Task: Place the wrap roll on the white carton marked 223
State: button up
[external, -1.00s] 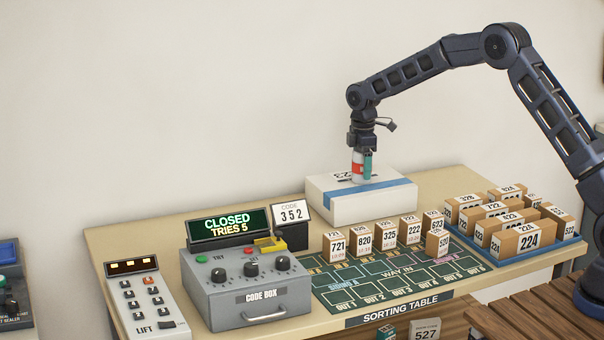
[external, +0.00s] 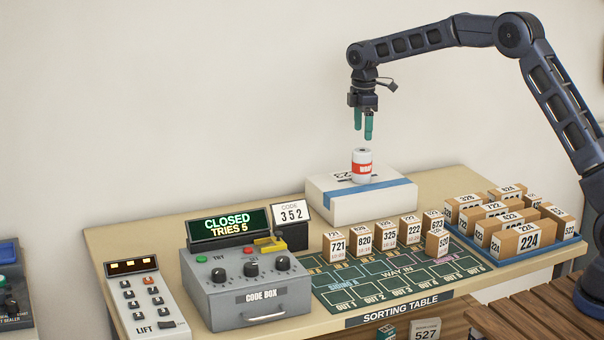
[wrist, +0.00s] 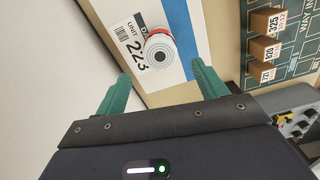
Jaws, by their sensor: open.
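The wrap roll (external: 362,167), white with a red band, stands upright on top of the white carton (external: 335,208), which has a blue stripe. In the wrist view the wrap roll (wrist: 159,54) is seen from above, and the white carton (wrist: 190,14) shows its label reading UNIT 223 beside the roll. My gripper (external: 363,138) has green fingers, is open and empty, and hangs above the roll, clear of it. In the wrist view the fingers of my gripper (wrist: 163,86) are spread apart, with nothing between them.
A blue tray (external: 560,251) of numbered boxes is farther right. The grey code box (external: 247,290) and the lift panel (external: 140,300) are at the left front.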

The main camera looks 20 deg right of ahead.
jog(key=shift+r, duration=0.35)
jog(key=s+d+r+m+t, duration=0.1)
jog(key=s+d+r+m, duration=0.3)
jog(key=s+d+r, duration=0.7)
jog(key=s+d+r+m+t, duration=0.1)
jog(key=s+d+r+m, duration=0.3)
jog(key=s+d+r, duration=0.6)
jog(key=s+d+f+m+t, duration=0.1)
jog(key=s+d+f+m, duration=0.1)
jog(key=s, duration=0.9)
jog(key=s+d+f+m, duration=0.3)
jog(key=s+d+f, duration=0.1)
jog(key=s, duration=0.7)
jog(key=s+d+f+m+t, duration=0.1)
jog(key=s+d+f+m, duration=0.2)
jog(key=s, duration=0.8)
jog(key=shift+s+d+f+t, duration=0.15)
jog(key=shift+s+d+t, duration=0.15)
jog(key=shift+d, duration=0.7)
